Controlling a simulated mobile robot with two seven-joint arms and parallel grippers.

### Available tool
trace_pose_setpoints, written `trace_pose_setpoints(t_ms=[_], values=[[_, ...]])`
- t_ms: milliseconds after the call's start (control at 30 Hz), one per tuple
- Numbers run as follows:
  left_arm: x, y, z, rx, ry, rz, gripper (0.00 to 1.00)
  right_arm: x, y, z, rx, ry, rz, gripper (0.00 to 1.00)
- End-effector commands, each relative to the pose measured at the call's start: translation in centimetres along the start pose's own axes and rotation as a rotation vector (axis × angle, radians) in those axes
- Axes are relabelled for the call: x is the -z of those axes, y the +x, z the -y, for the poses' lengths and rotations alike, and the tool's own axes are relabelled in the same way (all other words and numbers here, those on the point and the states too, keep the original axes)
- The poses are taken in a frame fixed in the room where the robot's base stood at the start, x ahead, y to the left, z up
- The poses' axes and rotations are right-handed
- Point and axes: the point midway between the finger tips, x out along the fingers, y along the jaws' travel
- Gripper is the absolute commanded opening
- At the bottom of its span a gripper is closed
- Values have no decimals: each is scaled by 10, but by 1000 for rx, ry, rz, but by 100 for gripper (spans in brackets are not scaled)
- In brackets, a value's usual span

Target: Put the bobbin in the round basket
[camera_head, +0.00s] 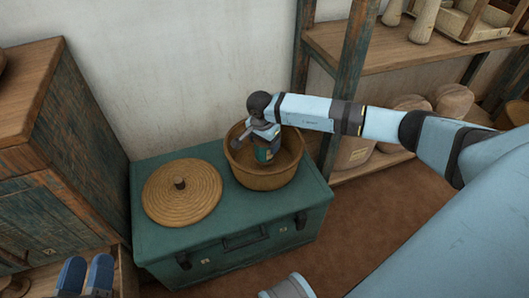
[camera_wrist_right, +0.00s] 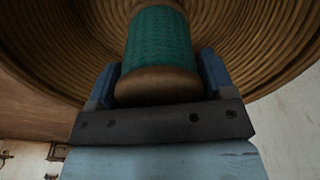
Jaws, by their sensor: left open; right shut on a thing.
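The bobbin (camera_wrist_right: 158,48), wound with teal thread and with a wooden end, is between the blue fingers of my right gripper (camera_wrist_right: 158,85). My right gripper (camera_head: 265,158) is shut on it, and they are inside the mouth of the round basket (camera_head: 266,182). In the head view only a small teal part of the bobbin (camera_head: 263,155) shows. The coiled basket wall (camera_wrist_right: 260,45) fills the upper wrist view. I cannot tell whether the bobbin touches the basket floor. My left gripper (camera_head: 86,275) is open and empty at the lower left.
The basket stands on a green chest (camera_head: 235,225), with a round woven lid (camera_head: 182,195) to its left. A wooden cabinet (camera_head: 45,140) stands at the left. A wooden shelf (camera_head: 400,50) with sacks below is at the right. A pale wall is behind.

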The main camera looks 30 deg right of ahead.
Motion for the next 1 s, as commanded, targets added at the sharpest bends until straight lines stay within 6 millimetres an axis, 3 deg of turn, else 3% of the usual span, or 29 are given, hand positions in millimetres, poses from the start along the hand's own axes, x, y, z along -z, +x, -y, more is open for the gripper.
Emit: trace_pose_setpoints(t_ms=[267,633,667,767,1000], values=[[-20,0,4,-4,0,60,43,-5,39,0,-1,0,1,45],[-23,0,4,-5,-2,72,43,-5,43,0,0,-1,0,45],[-23,0,4,-6,-2,75,43,-6,43,0,0,-1,0,78],[-22,0,4,-6,-2,75,43,-5,42,0,0,-1,1,100],[-20,0,3,-6,-1,73,43,-5,40,0,0,-1,1,100]])
